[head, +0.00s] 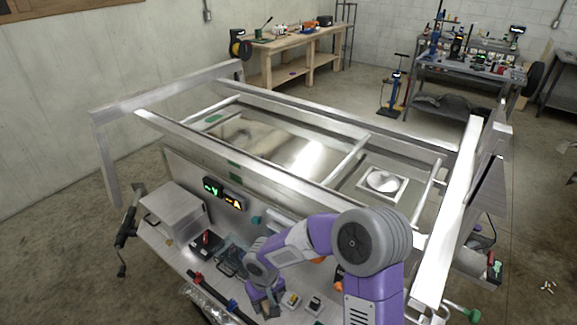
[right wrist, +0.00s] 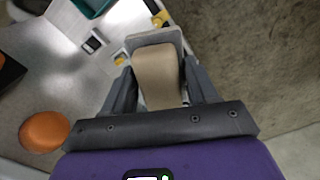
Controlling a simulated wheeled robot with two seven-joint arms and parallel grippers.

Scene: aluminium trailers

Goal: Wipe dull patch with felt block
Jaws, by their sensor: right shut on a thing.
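My right gripper (right wrist: 158,92) is shut on a tan block (right wrist: 158,72), which looks like the felt block, with a pale grey part around its far end. In the head view my right gripper (head: 268,303) is low at the front of the metal work shelf; the block is too small to make out there. Beyond it, a metal sheet (head: 270,140) lies inside the trailer frame, partly bright and partly duller. A pale square panel with a rounded, cloudy patch (head: 383,181) lies at the frame's right; I cannot tell for certain which is the dull patch. My left gripper is out of view.
The aluminium trailer frame (head: 230,150) has raised rails between the shelf and the sheet. The shelf holds a metal box (head: 175,207), a lit display (head: 222,192) and several small tools. An orange round thing (right wrist: 44,131) is left of my gripper.

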